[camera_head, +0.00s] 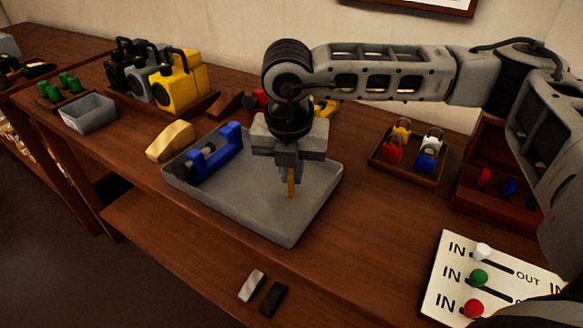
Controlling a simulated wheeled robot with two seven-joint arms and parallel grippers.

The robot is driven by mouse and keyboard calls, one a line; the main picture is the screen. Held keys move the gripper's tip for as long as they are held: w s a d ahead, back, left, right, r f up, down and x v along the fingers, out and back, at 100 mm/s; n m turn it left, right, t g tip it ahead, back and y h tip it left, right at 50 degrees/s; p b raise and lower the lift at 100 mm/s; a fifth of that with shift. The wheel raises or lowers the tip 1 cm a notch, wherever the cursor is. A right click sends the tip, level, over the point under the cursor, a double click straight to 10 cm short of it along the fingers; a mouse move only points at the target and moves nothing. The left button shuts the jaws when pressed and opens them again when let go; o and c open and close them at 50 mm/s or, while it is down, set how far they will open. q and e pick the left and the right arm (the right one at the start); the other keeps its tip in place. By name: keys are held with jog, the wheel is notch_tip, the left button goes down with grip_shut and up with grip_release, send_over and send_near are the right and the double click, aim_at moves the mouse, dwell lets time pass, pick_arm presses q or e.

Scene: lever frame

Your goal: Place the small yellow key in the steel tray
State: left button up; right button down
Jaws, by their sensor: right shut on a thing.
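The steel tray (250,212) is a shallow grey tray on the wooden bench, in the middle of the head view. My right gripper (290,178) points down over the tray's right half. A blue tool-like piece (216,152) lies along the left part of the tray. My left gripper is not in view.
A yellow block (170,141) lies left of the tray. Large padlocks (180,82) stand behind it, and a small grey bin (88,112) is at far left. A wooden box of small padlocks (408,155) and a white IN/OUT board (485,285) are to the right.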

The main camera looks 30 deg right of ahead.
jog(key=shift+f, duration=0.1)
jog(key=c, duration=1.9)
grip_release()
jog(key=shift+f+b, duration=0.1)
jog(key=shift+b, duration=0.2)
jog(key=o, duration=0.4)
